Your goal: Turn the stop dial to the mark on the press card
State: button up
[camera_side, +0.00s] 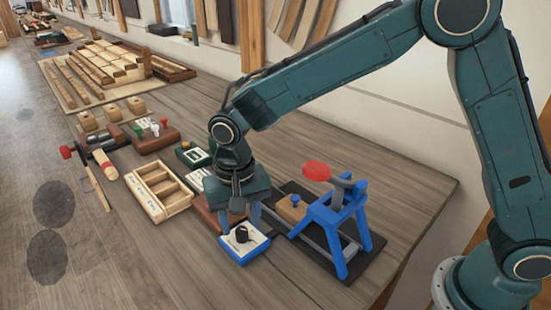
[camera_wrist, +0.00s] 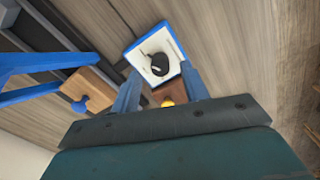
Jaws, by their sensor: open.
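The stop dial is a black knob (camera_side: 242,235) on a white plate in a blue square frame (camera_side: 240,258), near the table's front. The knob also shows in the wrist view (camera_wrist: 159,64), with the plate (camera_wrist: 146,47) around it. My gripper (camera_side: 239,220) points down above the dial, fingers apart, one on each side of the knob. In the wrist view my gripper (camera_wrist: 161,76) frames the knob without visible contact. A white card in a dark green holder (camera_side: 192,155) lies behind; I cannot tell whether it is the press card, and its marks are too small to read.
A blue press stand (camera_side: 337,222) with a red-ended lever (camera_side: 317,171) stands close right on a dark base. A wooden block with a blue knob (camera_side: 292,207) sits beside it. A compartmented wooden tray (camera_side: 160,190) lies left. The table's right end is clear.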

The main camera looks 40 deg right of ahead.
aim_at(242, 234)
jog(key=shift+f, duration=1.35)
grip_shut()
jog(key=c, duration=1)
grip_release()
jog(key=shift+n, duration=0.4)
jog(key=c, duration=1)
grip_release()
jog(key=n, duration=0.5)
jog(key=c, duration=1)
grip_release()
jog(key=n, duration=0.6)
jog(key=shift+r, duration=0.1)
jog(key=c, duration=1)
grip_release()
